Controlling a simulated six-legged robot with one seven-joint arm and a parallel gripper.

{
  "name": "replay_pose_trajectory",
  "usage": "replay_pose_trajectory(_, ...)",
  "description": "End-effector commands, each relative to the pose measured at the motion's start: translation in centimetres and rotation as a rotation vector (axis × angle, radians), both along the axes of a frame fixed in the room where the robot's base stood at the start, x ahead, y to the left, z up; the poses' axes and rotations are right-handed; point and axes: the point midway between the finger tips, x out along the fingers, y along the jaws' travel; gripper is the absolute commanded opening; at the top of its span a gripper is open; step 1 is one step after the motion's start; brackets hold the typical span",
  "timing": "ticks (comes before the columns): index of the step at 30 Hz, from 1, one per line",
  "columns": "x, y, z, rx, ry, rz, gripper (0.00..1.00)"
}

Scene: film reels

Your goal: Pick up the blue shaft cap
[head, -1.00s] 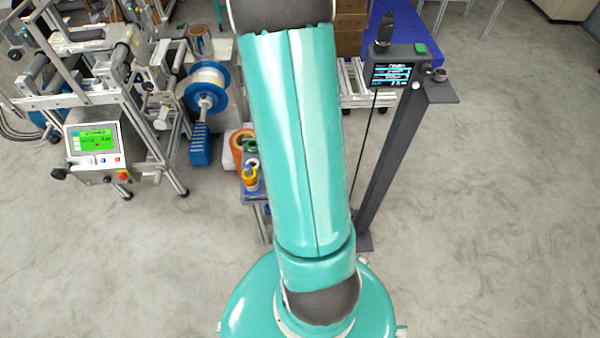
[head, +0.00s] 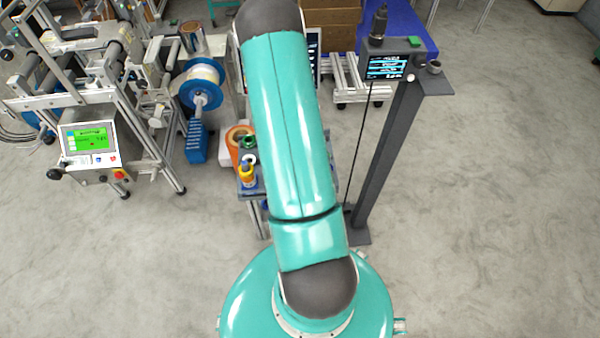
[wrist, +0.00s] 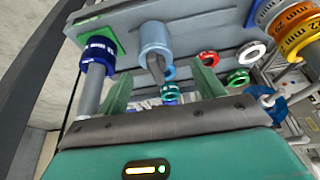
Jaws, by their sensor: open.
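My gripper (wrist: 160,72) is open, with its two green fingers apart and nothing held between them. A light blue cylinder (wrist: 155,37) with a grey pin below it shows just past the gap between the fingers. A dark blue collar (wrist: 98,54) sits around a grey shaft left of the left finger. I cannot tell for sure which of these two is the blue shaft cap. In the head view my arm hides my gripper and much of the cart.
Green, red, white and orange rings lie around a grey shelf in the wrist view, the orange roll (wrist: 305,38) at right. In the head view a reel machine (head: 100,80) stands left and a dark post with a screen (head: 385,150) right. Open floor lies at right.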

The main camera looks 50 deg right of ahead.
Motion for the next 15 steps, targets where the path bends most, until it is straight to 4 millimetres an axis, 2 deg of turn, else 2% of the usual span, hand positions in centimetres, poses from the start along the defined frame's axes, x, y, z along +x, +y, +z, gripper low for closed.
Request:
replay_pose_trajectory(4, 0.1, -0.4, -1.0, 0.0, 0.001, 0.0, 0.68)
replay_pose_trajectory(12, 0.8, -1.5, -4.3, 0.0, 0.002, 0.001, 0.68)
replay_pose_trajectory(15, 1.0, -1.7, -4.8, -0.001, 0.001, 0.001, 0.68)
